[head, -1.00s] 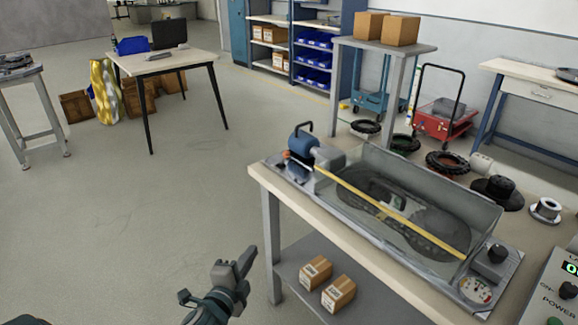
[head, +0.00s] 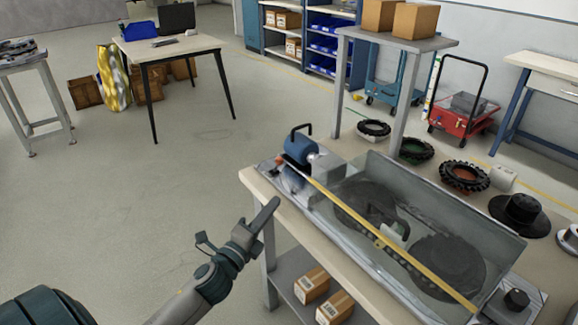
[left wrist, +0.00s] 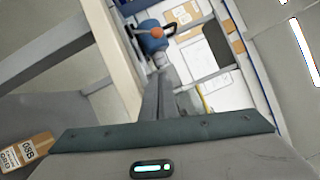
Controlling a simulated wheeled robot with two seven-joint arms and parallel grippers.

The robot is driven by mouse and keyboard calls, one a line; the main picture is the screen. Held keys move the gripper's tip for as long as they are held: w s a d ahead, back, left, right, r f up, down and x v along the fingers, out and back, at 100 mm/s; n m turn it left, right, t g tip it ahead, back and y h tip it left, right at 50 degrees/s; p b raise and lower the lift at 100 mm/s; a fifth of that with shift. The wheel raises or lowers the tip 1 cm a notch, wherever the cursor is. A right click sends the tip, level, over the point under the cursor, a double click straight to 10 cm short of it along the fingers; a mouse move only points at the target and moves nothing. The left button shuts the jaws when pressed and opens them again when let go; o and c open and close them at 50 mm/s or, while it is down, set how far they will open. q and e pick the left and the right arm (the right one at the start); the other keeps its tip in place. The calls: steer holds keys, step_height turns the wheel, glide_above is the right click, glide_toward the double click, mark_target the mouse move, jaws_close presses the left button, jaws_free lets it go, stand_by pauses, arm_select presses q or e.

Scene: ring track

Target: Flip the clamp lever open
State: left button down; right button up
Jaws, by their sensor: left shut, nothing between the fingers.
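The ring track unit (head: 470,220) is a long clear-walled box on the workbench, with dark rings inside and a yellow strip along its near side. At its left end is a blue cylindrical part (head: 300,148) with a black bent handle (head: 299,130). In the left wrist view the blue part (left wrist: 150,40) shows an orange-red knob (left wrist: 157,33). I cannot tell for sure which piece is the clamp lever. My left gripper (head: 270,208) is shut and empty beside the bench's left corner, apart from the unit. It also shows in the left wrist view (left wrist: 158,92).
The workbench edge (head: 262,187) is close to my left gripper. Cardboard boxes (head: 312,285) sit on its lower shelf. Black rings (head: 464,177) and a black spool (head: 519,209) lie behind the unit. The floor to the left is open.

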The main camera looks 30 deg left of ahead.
arm_select(q)
steer(key=shift+w+r, duration=0.1)
steer(key=shift+w, duration=0.05)
arm_select(e)
steer(key=shift+w, duration=0.2)
